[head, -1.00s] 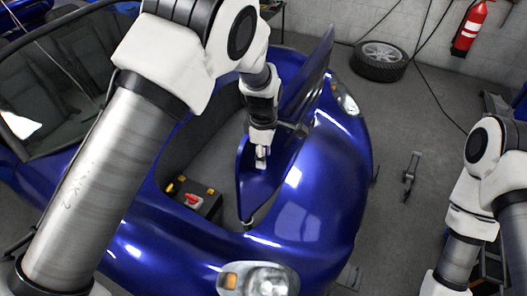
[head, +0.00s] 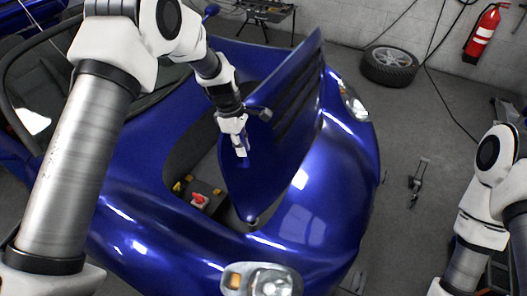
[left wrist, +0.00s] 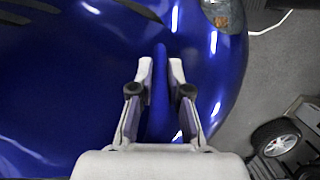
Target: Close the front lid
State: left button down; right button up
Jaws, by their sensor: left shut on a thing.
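The front lid (head: 290,110) of the blue car is a blue panel with dark slots, raised and tilted over the front compartment. My left gripper (head: 241,148) is shut on the lid's edge. In the left wrist view the fingers of my left gripper (left wrist: 161,80) sit on both sides of the thin blue lid edge (left wrist: 159,65). The front compartment (head: 185,160) is partly uncovered, with a battery (head: 211,191) inside; the lid and my arm hide part of it. My right arm shows at the right of the head view, but its gripper is out of view.
The blue car body (head: 150,215) surrounds the compartment, with a headlight (head: 262,282) at the front. A loose wheel (head: 389,66) lies by the wall near a fire extinguisher (head: 487,33).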

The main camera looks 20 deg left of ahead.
pick_arm(q)
jog(key=w+a+f+h+b, duration=0.1)
jog(key=a+f+h+b, duration=0.1)
jog(key=a, duration=0.6)
jog(key=w+a+f+g+h+b, duration=0.1)
jog(key=w+a+f+h+b, duration=0.1)
jog(key=a+f+b, duration=0.3)
jog(key=a+b, duration=0.1)
jog(key=a, duration=0.3)
jog(key=shift+a+f+h, duration=0.2)
jog(key=shift+f+h, duration=0.05)
jog(key=shift+h, duration=0.15)
jog(key=c, duration=1.1)
grip_release()
jog(key=shift+d, duration=0.1)
jog(key=shift+c, duration=0.2)
jog(key=shift+w+r, duration=0.1)
jog(key=shift+w, duration=0.05)
